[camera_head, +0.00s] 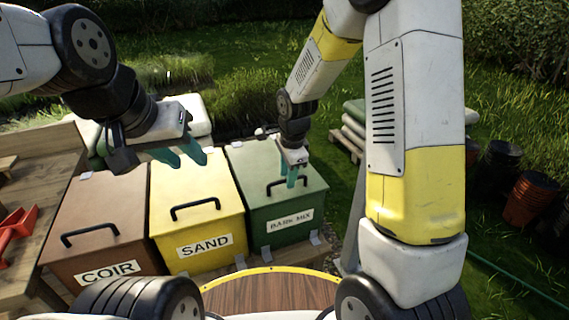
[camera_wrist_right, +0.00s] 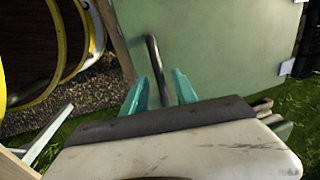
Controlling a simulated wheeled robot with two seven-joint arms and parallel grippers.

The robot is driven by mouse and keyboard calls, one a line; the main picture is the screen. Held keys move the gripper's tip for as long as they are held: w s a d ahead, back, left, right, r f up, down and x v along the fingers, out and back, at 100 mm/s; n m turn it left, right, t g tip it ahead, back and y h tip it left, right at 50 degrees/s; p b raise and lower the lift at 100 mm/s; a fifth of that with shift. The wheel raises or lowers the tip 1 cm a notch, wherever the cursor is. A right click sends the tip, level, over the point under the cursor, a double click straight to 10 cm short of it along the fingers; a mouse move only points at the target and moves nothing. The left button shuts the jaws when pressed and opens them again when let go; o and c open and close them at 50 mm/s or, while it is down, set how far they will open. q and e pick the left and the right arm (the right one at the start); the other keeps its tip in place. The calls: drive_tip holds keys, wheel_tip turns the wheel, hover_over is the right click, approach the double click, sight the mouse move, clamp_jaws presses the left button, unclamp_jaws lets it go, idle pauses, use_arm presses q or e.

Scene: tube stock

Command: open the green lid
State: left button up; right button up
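The green lid (camera_head: 251,166) lies closed on the green box labelled BARK MIX (camera_head: 287,226), the rightmost of three boxes. Its dark bar handle (camera_head: 272,192) shows partly behind my right gripper (camera_head: 291,180). In the right wrist view, the lid (camera_wrist_right: 220,45) fills the upper part, and the handle (camera_wrist_right: 153,58) runs down between the two teal fingers of my right gripper (camera_wrist_right: 160,90). These fingers stand apart, with gaps visible beside the handle. My left gripper (camera_head: 184,158) is open and empty above the yellow box.
The yellow SAND box (camera_head: 187,180) and brown COIR box (camera_head: 98,209) stand to the left, lids closed. A wooden bench (camera_head: 40,185) with a red scoop (camera_head: 17,228) is at far left. Stacked sacks (camera_head: 350,128) and pots (camera_head: 530,195) are on the right.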

drive_tip(key=shift+c, duration=0.2)
clamp_jaws()
idle(1.1)
